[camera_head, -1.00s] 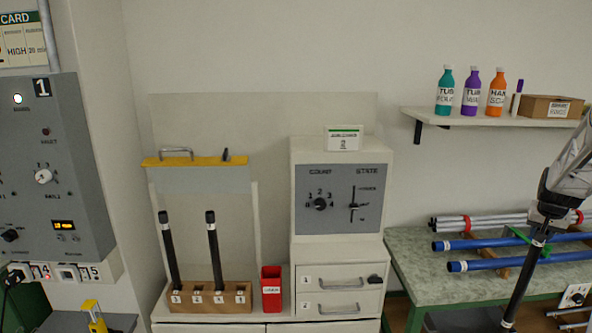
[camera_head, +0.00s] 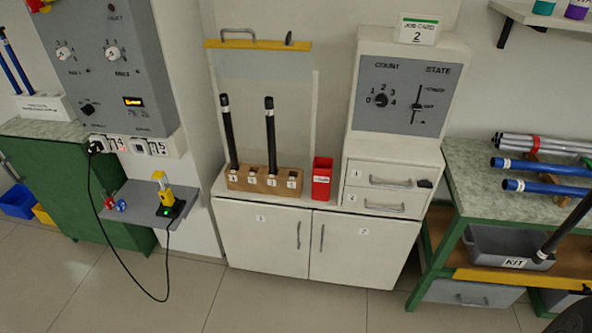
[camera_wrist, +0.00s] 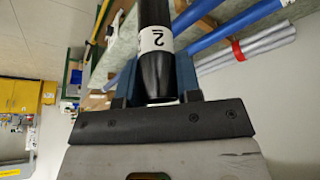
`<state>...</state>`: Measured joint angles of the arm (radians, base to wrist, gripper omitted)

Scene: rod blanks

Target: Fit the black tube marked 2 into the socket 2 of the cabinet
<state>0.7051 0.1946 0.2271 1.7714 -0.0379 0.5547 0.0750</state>
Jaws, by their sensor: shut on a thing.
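My gripper (camera_wrist: 158,92) is shut on a black tube (camera_wrist: 154,14) with a white band marked 2, seen in the wrist view. The tube also shows at the right edge of the head view (camera_head: 566,228), slanted, its lower end in front of the KIT bin. The gripper itself is out of the head view. On the white cabinet (camera_head: 262,236) stands a wooden block (camera_head: 250,181) with several numbered sockets. Two other black tubes stand in it, one in the leftmost socket (camera_head: 229,138) and one in the third from left (camera_head: 271,140). The socket numbers are too small to read surely.
A red cup (camera_head: 321,180) stands right of the block, beside a drawer unit with a grey panel (camera_head: 408,97). Blue tubes (camera_head: 540,187) lie on the green bench (camera_head: 463,170) at right.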

